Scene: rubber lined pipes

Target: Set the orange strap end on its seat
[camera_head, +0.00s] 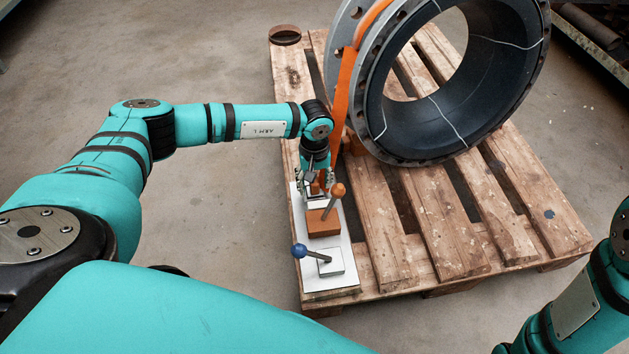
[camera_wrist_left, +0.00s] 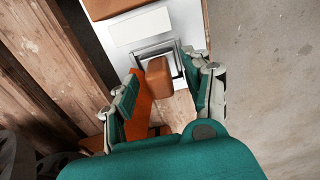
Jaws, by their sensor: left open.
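The orange strap (camera_head: 344,95) hangs from the pipe flange down to my left gripper (camera_head: 321,182), over the white plate. In the left wrist view, the gripper (camera_wrist_left: 166,82) is open. Its two fingers stand apart on either side of the orange-brown block-shaped strap end (camera_wrist_left: 158,78), and the strap (camera_wrist_left: 139,112) also shows between them. The strap end overlaps a metal-framed seat (camera_wrist_left: 155,50) on the white plate (camera_wrist_left: 189,17); I cannot tell whether it rests fully in it. In the head view the gripper mostly hides the strap end. My right gripper is out of view.
A blue-knobbed lever (camera_head: 299,251) is nearer. The large black-lined pipe (camera_head: 458,130) leans over the wooden pallet (camera_head: 440,215). The floor left of the pallet is clear.

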